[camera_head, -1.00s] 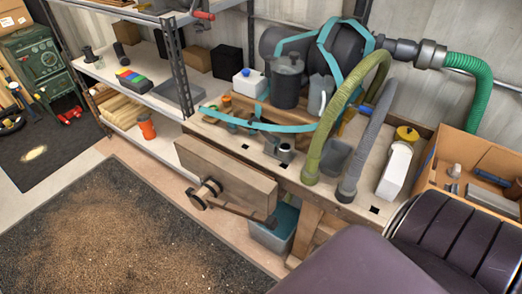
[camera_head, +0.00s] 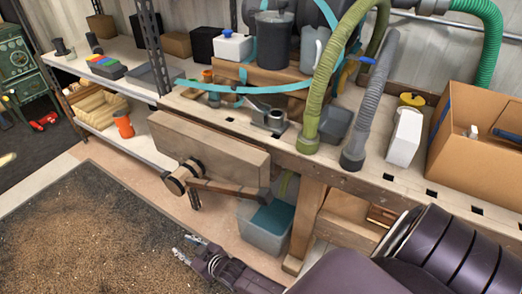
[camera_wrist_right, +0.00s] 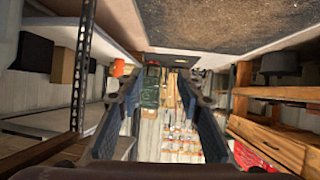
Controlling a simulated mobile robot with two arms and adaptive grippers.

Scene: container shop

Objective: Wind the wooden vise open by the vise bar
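The wooden vise has a broad plank jaw (camera_head: 210,143) on the front of the workbench. The vise bar (camera_head: 228,190) runs through the hub and slants slightly down to the right, ending in a thick block. My right gripper (camera_head: 184,247) is low over the floor, below and apart from the bar. In the right wrist view its two fingers (camera_wrist_right: 160,100) stand wide apart with nothing held between them. The vise bar is not recognisable there. My left gripper is out of view.
A grey bin with a teal inside (camera_head: 270,228) stands under the bench, beside a wooden leg (camera_head: 307,215). A shelf unit (camera_head: 140,75) stands at the left. A dirty dark mat (camera_head: 90,235) covers open floor in front. Hoses (camera_head: 370,100) rise from the benchtop.

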